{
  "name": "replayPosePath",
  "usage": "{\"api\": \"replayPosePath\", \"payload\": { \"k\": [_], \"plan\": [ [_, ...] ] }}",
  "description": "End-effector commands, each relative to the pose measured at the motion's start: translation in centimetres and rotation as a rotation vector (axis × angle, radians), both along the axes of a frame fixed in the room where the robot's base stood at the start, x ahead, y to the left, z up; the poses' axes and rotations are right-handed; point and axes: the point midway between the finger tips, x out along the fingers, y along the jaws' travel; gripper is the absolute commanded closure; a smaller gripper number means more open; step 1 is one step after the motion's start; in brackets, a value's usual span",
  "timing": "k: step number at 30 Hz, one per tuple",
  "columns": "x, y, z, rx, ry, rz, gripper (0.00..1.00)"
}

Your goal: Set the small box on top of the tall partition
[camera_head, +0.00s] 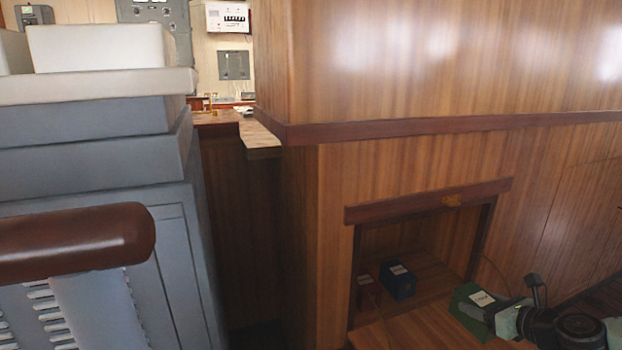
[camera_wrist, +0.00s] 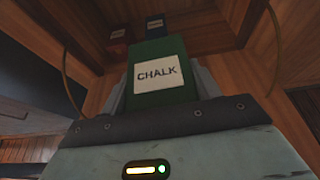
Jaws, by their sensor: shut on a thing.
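The small box is a green box (camera_head: 465,299) with a white label, at the lower right of the head view. In the wrist view the green box (camera_wrist: 160,100) fills the middle, and its label reads CHALK. My gripper (camera_head: 484,309) is shut on it, with a grey finger on either side in the wrist view. The box is held in front of the open cabinet niche. A tall wood-panelled structure (camera_head: 440,65) with a dark trim ledge rises above the niche; it may be the tall partition. Its top is out of view.
Inside the niche (camera_head: 400,238) stand a dark blue box (camera_head: 398,281) and a red box (camera_head: 366,293). A grey console (camera_head: 95,150) with a brown padded rail (camera_head: 75,240) fills the left. A narrow gap lies between console and panelling.

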Motion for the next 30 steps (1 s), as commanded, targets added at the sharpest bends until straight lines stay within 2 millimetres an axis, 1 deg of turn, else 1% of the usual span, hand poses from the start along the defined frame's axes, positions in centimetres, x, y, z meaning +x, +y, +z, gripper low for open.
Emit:
{"api": "replayPosePath", "payload": {
  "k": [1, 8, 11, 14, 18, 24, 27, 30],
  "plan": [
    [0.1, 0.3, 0.9, 0.001, -0.002, -0.004, 0.69],
    [0.3, 1.3, 3.0, 0.003, 0.000, -0.046, 0.69],
    [0.4, 1.9, 4.4, 0.002, 0.001, -0.072, 0.69],
    [0.4, 2.6, 6.2, 0.003, 0.000, -0.105, 0.69],
    [0.3, 3.9, 9.2, 0.005, 0.002, -0.168, 0.69],
    [-0.4, 5.4, 12.8, 0.004, 0.001, -0.256, 0.69],
    [-0.8, 6.0, 14.3, 0.004, 0.001, -0.296, 0.69],
    [-1.3, 6.4, 15.3, 0.003, 0.001, -0.327, 0.69]
  ]
}}
